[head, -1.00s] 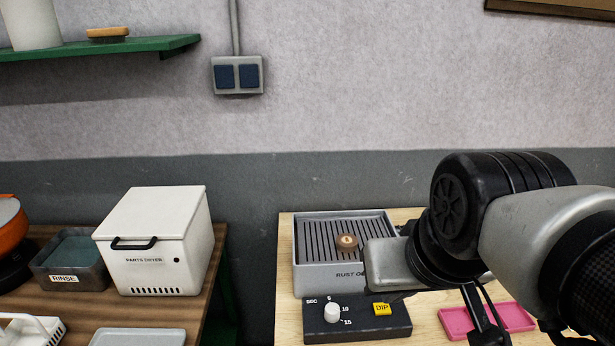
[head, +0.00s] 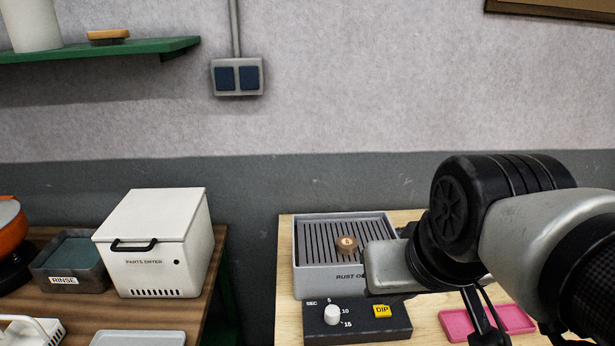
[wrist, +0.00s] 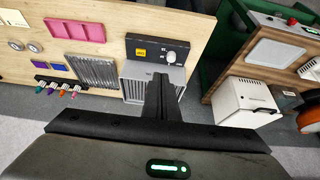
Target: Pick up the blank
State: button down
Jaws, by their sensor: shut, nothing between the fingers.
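A small brown round piece (head: 346,244) with a pale mark on top sits on the slatted grate of the grey rust oil tank (head: 318,282) in the head view. I cannot tell whether it is the blank. In the wrist view two small grey discs (wrist: 32,44) lie at the far left of the light wooden table. My gripper (wrist: 160,82) shows in the wrist view with its fingers shut and empty, over the image of the tank and hiding part of it. In the head view its fingertips are hidden behind my wrist.
A black control box with a yellow DIP button (head: 382,310) stands before the tank, and a pink tray (head: 515,318) lies to its right. A white parts dryer (head: 155,265) and rinse tub (head: 66,262) stand on the left table. A gap separates the tables.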

aim_at(347, 242)
jog(key=c, duration=2.5)
grip_release()
